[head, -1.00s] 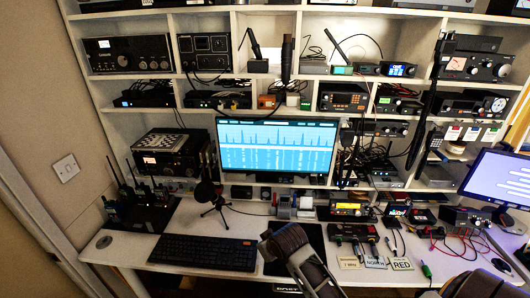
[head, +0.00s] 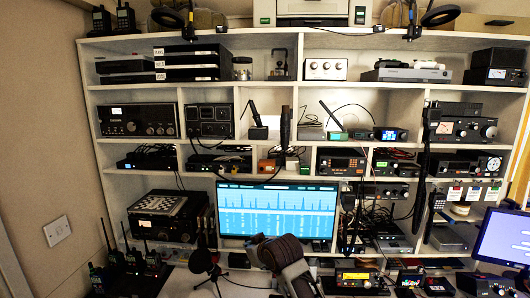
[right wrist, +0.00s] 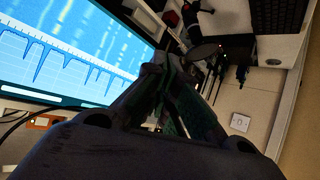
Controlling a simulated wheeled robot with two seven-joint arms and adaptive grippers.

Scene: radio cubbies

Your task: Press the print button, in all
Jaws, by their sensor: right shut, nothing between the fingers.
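A pale printer-like machine (head: 310,10) stands on top of the shelf at the upper middle of the head view, cut off by the top edge. It has a green label at its left and a small green-lit panel (head: 360,15) at its right; I cannot make out which part is the print button. My right gripper (right wrist: 158,78) is shut and empty in the right wrist view, with the monitor to its left. A dark arm part of mine is in front of the monitor's lower edge in the head view; no fingers show there. My left gripper is not in view.
Shelves (head: 270,88) full of radios span the back. The monitor (head: 275,208) is in the middle, with a microphone (head: 203,262) at its left. Handheld radios (head: 140,262) stand at the left. Dark ring-shaped heads (head: 167,17) hang at the shelf top.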

